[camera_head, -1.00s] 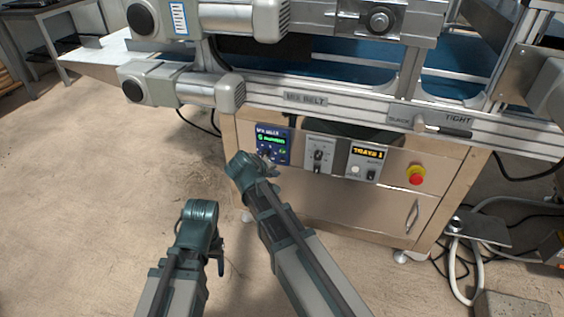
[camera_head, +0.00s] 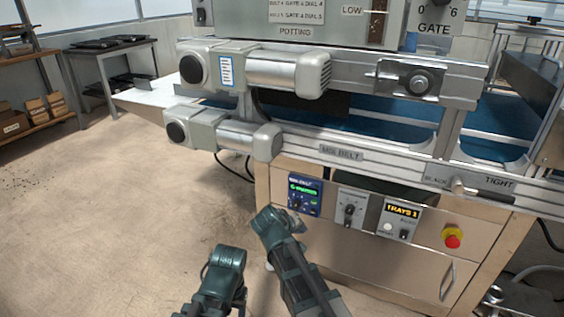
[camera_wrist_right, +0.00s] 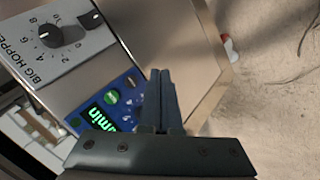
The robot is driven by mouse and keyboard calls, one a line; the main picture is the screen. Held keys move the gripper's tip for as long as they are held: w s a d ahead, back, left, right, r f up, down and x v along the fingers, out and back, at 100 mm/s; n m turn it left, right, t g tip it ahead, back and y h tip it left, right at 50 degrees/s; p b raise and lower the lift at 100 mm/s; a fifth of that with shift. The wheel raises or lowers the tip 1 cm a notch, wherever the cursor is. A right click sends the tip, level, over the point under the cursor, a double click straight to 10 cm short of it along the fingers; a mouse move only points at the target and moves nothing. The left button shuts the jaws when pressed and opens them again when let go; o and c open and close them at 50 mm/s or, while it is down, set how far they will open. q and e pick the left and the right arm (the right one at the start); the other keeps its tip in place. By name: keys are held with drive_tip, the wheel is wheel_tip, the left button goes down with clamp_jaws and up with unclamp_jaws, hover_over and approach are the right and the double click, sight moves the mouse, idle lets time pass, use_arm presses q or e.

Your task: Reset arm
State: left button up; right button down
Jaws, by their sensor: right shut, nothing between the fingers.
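My right gripper (camera_head: 297,222) is in front of the machine cabinet, just below the blue mix belt panel (camera_head: 305,195). In the right wrist view its two fingers (camera_wrist_right: 160,92) are shut together with nothing between them. The blue panel (camera_wrist_right: 112,103) with its lit green text lies beside the fingertips in that view, apart from them as far as I can tell. My left gripper (camera_head: 241,296) hangs low at the bottom of the head view, left of the right arm, over the floor. It is small and mostly hidden by its wrist, so its jaws cannot be read.
The cabinet front also carries a dial plate (camera_head: 350,208), a trays panel (camera_head: 401,219) and a red emergency button (camera_head: 452,238). A motor (camera_head: 222,135) juts out above my arms. Open floor (camera_head: 110,220) lies to the left, with shelves (camera_head: 30,100) beyond.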

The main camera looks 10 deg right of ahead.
drive_tip(key=s+a+g+y+p, duration=0.3)
drive_tip(key=s+a, duration=0.2)
drive_tip(key=s, duration=0.6)
drive_tip(key=s+a+g+y+p, duration=0.25)
drive_tip(key=s+a, duration=0.35)
drive_tip(key=s, duration=0.5)
wheel_tip(320, 180, up, 38)
drive_tip(key=p, duration=3.8)
drive_tip(key=shift+w+f+n+g, duration=0.2)
drive_tip(key=shift+n+g, duration=0.1)
drive_tip(key=shift+g, duration=0.15)
